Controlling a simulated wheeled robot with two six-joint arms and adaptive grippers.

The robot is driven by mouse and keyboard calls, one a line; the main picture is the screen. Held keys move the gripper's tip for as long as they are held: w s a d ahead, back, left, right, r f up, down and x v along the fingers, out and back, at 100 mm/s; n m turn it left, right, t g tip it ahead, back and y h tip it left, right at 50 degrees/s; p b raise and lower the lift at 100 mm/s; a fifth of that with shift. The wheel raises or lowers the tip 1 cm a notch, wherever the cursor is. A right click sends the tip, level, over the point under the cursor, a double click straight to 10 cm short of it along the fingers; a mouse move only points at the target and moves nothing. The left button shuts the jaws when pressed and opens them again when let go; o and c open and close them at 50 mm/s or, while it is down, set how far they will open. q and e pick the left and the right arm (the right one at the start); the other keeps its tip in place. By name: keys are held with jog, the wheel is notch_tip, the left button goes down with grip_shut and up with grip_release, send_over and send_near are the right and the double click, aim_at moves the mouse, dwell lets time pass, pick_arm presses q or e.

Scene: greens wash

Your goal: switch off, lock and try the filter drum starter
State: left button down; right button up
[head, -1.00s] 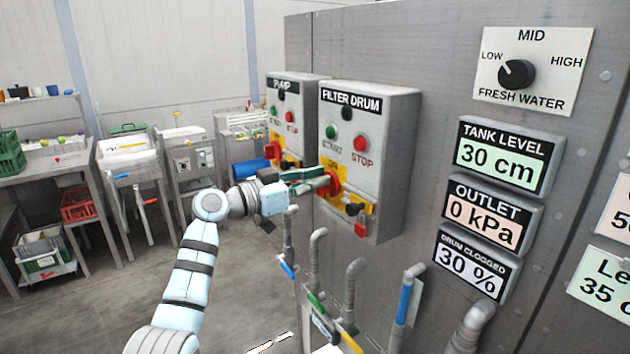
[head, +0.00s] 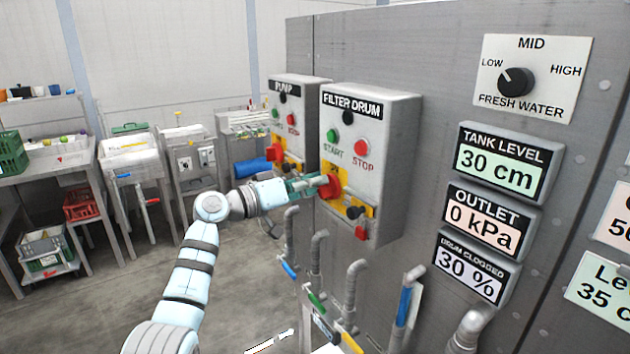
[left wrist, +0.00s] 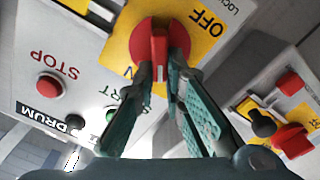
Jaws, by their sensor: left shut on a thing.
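The filter drum starter (head: 377,117) is a grey box with a green START button (head: 332,135), a red STOP button (head: 361,147) and a yellow plate carrying a red rotary handle (head: 331,186). My left gripper (head: 316,187) is at this handle. In the left wrist view its green-padded fingers (left wrist: 164,75) are closed on the handle's red bar (left wrist: 160,50), with OFF lettering on the plate beside it. A black knob (head: 355,212) and a red lock-like piece (head: 361,232) sit below the handle. My right gripper is not in view.
The pump starter (head: 290,100) stands just left of the drum starter. Pipes with coloured valve handles (head: 405,300) stick out below. Display panels (head: 500,160) and a fresh water dial (head: 516,82) are to the right. Open floor lies at left.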

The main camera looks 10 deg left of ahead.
pick_arm(q)
jog(key=shift+w+a+f+n+p, duration=0.1)
jog(key=shift+f+n+p, duration=0.35)
jog(key=shift+n, duration=1.4)
jog(key=shift+w+a+f+n+p, duration=0.1)
jog(key=shift+n+p, duration=0.7)
jog(key=shift+n, duration=1.1)
jog(key=shift+w+a+f+n+p, duration=0.15)
jog(key=shift+n+p, duration=0.45)
jog(key=shift+n, duration=1.25)
jog(key=shift+s+f, duration=0.1)
jog(key=c, duration=1.7)
grip_release()
jog(key=shift+o, duration=0.2)
